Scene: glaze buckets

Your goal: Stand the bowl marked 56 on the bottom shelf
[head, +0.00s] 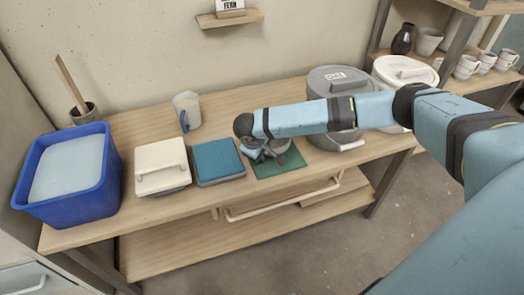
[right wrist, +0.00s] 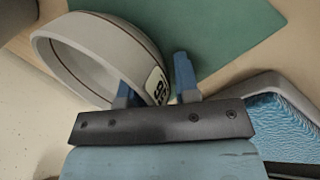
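The bowl (right wrist: 103,45) is pale with a dark line near its rim. Its label (right wrist: 157,86) sits on the outer wall and reads 56 upside down in the right wrist view. In the head view the bowl (head: 284,146) is on the green mat (head: 283,167), mostly hidden by my right gripper (head: 256,153). My right gripper (right wrist: 156,85) is open, with the bowl's labelled wall between its fingers. A narrow gap shows between the wall and one finger. The bottom shelf (head: 205,240) lies under the tabletop. My left gripper is out of view.
On the table (head: 150,212) stand a blue tub (head: 100,188), a white lidded box (head: 162,166), a teal-topped box (head: 217,160), a jug (head: 187,110) and a grey bucket (head: 340,82). A rail (head: 280,205) runs below the table's front edge. The bottom shelf's left part looks clear.

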